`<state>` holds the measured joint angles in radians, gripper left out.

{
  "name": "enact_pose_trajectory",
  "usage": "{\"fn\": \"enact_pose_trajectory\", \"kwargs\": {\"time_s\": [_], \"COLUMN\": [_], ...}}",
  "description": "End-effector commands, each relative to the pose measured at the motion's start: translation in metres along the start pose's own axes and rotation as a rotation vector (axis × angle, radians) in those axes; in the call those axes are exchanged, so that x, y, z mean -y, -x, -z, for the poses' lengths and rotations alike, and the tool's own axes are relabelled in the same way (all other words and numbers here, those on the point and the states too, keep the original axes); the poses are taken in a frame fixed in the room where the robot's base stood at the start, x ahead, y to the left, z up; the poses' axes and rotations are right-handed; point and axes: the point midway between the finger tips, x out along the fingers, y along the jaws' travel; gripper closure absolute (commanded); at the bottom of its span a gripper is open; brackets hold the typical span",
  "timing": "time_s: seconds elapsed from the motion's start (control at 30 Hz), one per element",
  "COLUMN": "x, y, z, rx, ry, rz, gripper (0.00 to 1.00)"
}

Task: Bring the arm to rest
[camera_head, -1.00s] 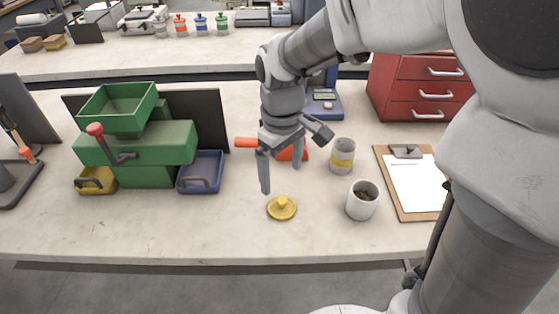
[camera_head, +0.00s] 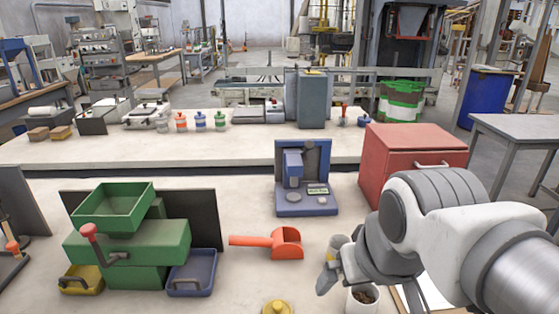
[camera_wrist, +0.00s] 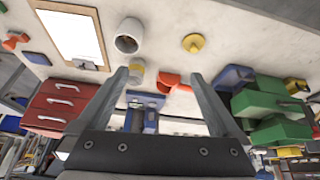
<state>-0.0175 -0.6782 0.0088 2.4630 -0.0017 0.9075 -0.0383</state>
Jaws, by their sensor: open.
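My gripper (camera_head: 334,276) is at the lower right of the head view, at the end of my folded arm. One finger shows clearly there, in front of the grey jar with a yellow band (camera_head: 338,243) and the white cup (camera_head: 362,302). In the wrist view my gripper (camera_wrist: 157,75) has its two fingers wide apart with nothing held between them. The wrist view looks across the bench with the banded jar (camera_wrist: 137,72), the cup (camera_wrist: 128,36) and the orange scoop (camera_wrist: 172,84) beyond the fingers. Whether the fingers touch the jar or cup cannot be told.
The green machine (camera_head: 128,240) stands left, with yellow and blue trays. The scoop (camera_head: 283,243) and yellow lid (camera_head: 277,307) lie mid-bench. My arm partly covers the clipboard (camera_head: 405,300). Bench between machine and scoop is clear.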

Motion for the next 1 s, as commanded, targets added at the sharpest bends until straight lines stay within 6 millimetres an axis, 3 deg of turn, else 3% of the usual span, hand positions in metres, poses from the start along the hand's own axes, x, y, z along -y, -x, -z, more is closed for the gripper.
{"fn": "enact_pose_trajectory", "kwargs": {"time_s": [0.2, 0.57, 1.0], "x": [-0.005, -0.005, -0.007], "y": [0.006, 0.010, 0.073], "z": [-0.010, -0.008, 0.022], "rx": [-0.042, -0.042, -0.042], "ry": [-0.065, -0.065, -0.064], "rz": [-0.006, -0.006, -0.006], "gripper": [0.00, 0.00, 0.00]}}
